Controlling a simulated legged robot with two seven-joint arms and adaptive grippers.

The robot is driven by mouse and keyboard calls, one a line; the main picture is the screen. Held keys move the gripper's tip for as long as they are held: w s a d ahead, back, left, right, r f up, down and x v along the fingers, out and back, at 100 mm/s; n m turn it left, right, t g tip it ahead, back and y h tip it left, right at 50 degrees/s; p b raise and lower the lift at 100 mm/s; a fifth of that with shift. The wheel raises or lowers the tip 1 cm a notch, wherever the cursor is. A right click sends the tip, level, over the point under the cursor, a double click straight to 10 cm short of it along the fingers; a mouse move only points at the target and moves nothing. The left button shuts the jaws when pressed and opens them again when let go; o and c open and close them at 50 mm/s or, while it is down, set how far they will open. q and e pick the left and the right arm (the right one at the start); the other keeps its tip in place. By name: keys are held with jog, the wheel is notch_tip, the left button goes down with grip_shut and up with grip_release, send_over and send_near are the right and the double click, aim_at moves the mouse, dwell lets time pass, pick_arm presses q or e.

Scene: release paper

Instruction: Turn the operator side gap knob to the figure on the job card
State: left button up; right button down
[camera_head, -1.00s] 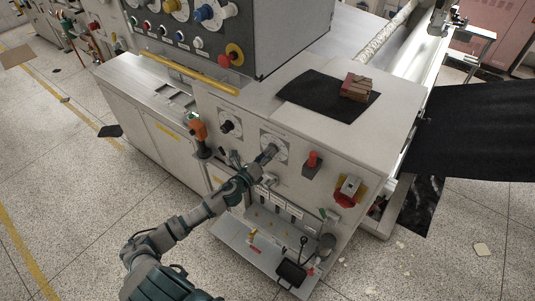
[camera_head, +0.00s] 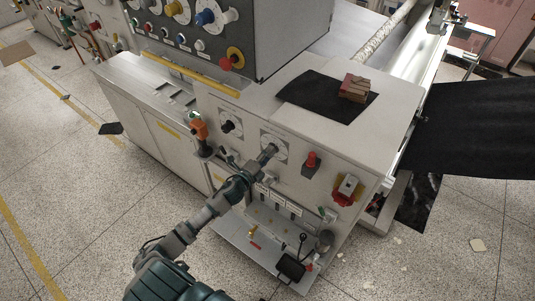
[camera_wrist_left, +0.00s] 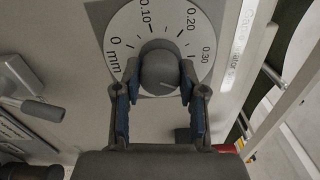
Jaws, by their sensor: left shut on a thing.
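The gap knob (camera_wrist_left: 160,72) is a round grey knob on a white dial (camera_wrist_left: 124,28) marked 0 mm, 0.10, 0.20 and 0.30 in the left wrist view. My left gripper (camera_wrist_left: 159,92) has its two blue-padded fingers on either side of the knob, shut on it. A thin pale line shows on the knob face. In the head view the left gripper (camera_head: 268,153) meets the right-hand dial (camera_head: 276,141) on the machine's front panel. A second dial with a black knob (camera_head: 229,127) is to its left. My right gripper is not in view. I cannot pick out a job card.
A red button (camera_head: 311,160) and a red and yellow switch (camera_head: 347,187) are right of the dial. An orange-handled lever (camera_head: 198,129) stands to the left. A shelf (camera_head: 240,235) with small items projects below. A brown block (camera_head: 354,88) lies on a black sheet above.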

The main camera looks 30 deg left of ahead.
pick_arm(q)
jog(key=shift+f, duration=0.2)
dwell(0.3)
jog(key=o, duration=0.9)
jog(key=shift+o, duration=1.2)
jog(key=shift+a, duration=0.15)
jog(key=s+a, duration=0.1)
jog(key=s, duration=1.1)
jog(key=shift+w+f, duration=0.1)
